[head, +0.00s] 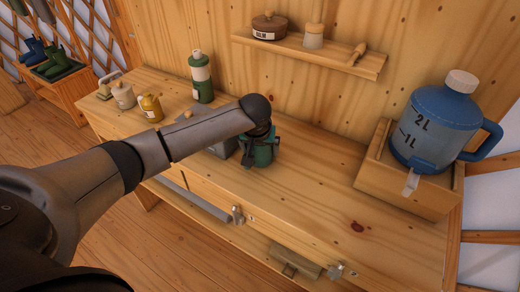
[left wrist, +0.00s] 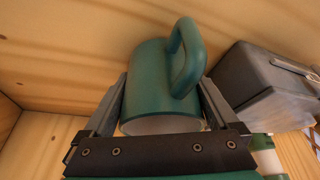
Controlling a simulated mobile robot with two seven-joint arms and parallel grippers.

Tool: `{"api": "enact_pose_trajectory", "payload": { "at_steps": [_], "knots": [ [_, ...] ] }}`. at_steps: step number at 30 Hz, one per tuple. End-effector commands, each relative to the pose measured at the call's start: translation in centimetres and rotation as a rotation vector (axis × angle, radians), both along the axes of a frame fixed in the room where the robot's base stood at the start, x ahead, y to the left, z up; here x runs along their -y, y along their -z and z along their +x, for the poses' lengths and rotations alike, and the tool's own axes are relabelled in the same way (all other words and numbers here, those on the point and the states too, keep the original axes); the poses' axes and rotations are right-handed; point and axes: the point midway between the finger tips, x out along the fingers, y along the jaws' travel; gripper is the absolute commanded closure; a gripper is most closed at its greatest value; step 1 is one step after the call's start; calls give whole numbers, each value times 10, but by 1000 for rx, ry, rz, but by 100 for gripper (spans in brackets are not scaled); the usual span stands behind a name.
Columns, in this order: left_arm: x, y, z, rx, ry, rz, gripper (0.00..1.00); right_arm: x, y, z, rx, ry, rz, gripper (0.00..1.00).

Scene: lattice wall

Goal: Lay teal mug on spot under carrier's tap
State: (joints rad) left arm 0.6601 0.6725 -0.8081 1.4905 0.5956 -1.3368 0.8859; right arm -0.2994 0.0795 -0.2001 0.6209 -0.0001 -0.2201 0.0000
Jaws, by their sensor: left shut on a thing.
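The teal mug (left wrist: 148,80) is between the fingers of my left gripper (left wrist: 160,108), which is shut on it. Its handle stands out toward the upper right of the left wrist view, and a pale round end faces the gripper. In the head view my left gripper (head: 259,152) is low over the middle of the bench; I cannot tell whether the mug touches the wood. The blue jug (head: 436,125) sits in the wooden carrier (head: 404,190) at the right. My right gripper is out of view.
A grey metal box (left wrist: 268,85) stands close beside the mug. A green flask (head: 201,78), a yellow pot (head: 151,108) and a pale canister (head: 123,96) stand at the bench's left. A shelf (head: 310,53) hangs above. The bench top (head: 325,185) before the carrier is clear.

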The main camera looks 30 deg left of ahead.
Motion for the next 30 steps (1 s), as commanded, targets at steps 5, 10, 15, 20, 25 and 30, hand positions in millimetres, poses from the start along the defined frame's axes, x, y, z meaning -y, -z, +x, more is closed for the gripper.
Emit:
{"api": "enact_pose_trajectory", "payload": {
  "at_steps": [5,10,15,20,25,30],
  "knots": [
    [0,2,0,1,-1,0,82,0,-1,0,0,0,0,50],
    [0,3,0,-1,0,0,0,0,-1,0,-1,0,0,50],
    [0,1,0,0,0,0,0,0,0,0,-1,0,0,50],
    [1,-11,-3,0,1,0,0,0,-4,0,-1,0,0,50],
    [5,-39,-13,2,2,0,0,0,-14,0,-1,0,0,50],
    [9,-71,-26,1,2,-1,0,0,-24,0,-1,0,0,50]
  ]
}}
